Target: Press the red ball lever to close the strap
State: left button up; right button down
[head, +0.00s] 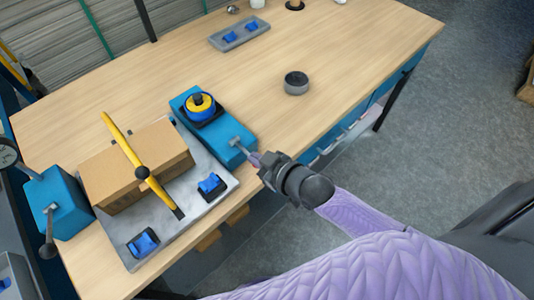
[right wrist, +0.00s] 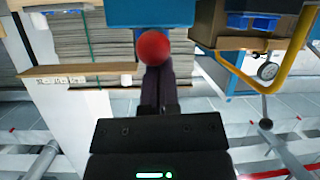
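A yellow strap (head: 125,140) lies across a cardboard box (head: 140,165) on a grey plate. A blue unit (head: 222,136) stands at the plate's right edge, with a short metal lever (head: 237,146) on its near end. My right gripper (head: 258,158) is right beside that end, its fingers close together with nothing seen between them. In the right wrist view a red ball (right wrist: 153,47) sits at the fingertips, below a blue surface. I cannot tell whether they touch. The ball cannot be made out in the head view. My left gripper is not in view.
Another blue unit (head: 66,205) with a gauge and dark-ended lever stands left of the box. Blue-topped blocks (head: 211,185) sit on the grey plate (head: 205,160). A dark round cup (head: 296,82) and a grey tray (head: 240,34) stand farther back. The table's right half is mostly clear.

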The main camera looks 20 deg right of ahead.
jog(key=r+p, duration=0.2)
jog(key=a+r, duration=0.1)
jog(key=shift+w+r+p, duration=0.3)
jog(key=shift+r+p, duration=0.05)
jog(key=shift+p, duration=0.05)
jog(key=s+d+p, duration=0.1)
jog(key=s+d, duration=0.2)
jog(key=s, duration=0.5)
jog(key=shift+s+d+r, duration=0.15)
jog(key=shift+d+r, duration=0.2)
jog(key=shift+r, duration=0.1)
